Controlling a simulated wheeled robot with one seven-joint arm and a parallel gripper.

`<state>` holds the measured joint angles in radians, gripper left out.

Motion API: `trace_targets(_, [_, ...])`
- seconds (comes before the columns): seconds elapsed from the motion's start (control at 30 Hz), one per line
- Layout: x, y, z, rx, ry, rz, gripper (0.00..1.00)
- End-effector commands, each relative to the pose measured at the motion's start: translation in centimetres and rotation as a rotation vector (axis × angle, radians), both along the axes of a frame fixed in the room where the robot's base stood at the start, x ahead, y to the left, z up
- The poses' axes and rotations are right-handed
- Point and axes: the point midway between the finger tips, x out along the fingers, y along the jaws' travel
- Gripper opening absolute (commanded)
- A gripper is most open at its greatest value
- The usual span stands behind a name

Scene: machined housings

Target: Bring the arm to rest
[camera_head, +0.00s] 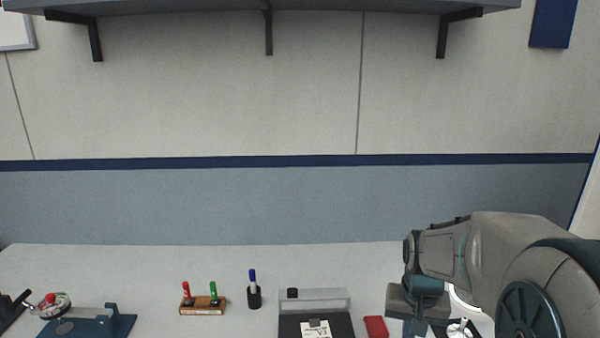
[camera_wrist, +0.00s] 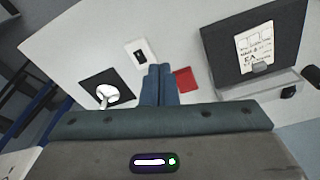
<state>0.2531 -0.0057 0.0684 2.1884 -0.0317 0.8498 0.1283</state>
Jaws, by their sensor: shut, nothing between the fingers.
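My gripper (camera_wrist: 159,72) shows in the wrist view with its two blue-grey fingers together and nothing between them.
The light table (camera_head: 150,265) carries a dark box with a note (camera_head: 317,328), a red block (camera_head: 376,326), a pen stand (camera_head: 203,308), a blue marker in a cup (camera_head: 254,290) and a blue fixture (camera_head: 90,325). A shelf (camera_head: 200,6) hangs above.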

Motion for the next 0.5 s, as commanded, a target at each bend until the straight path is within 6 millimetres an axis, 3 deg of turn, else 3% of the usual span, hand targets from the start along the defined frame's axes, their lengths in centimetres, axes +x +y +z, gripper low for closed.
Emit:
trace_targets(0.2, [-5.4, 3.8, 3.1, -0.016, -0.075, 0.127, 0.00])
trace_targets(0.5, [-11.7, 6.7, 4.3, -0.017, -0.153, 0.269, 0.00])
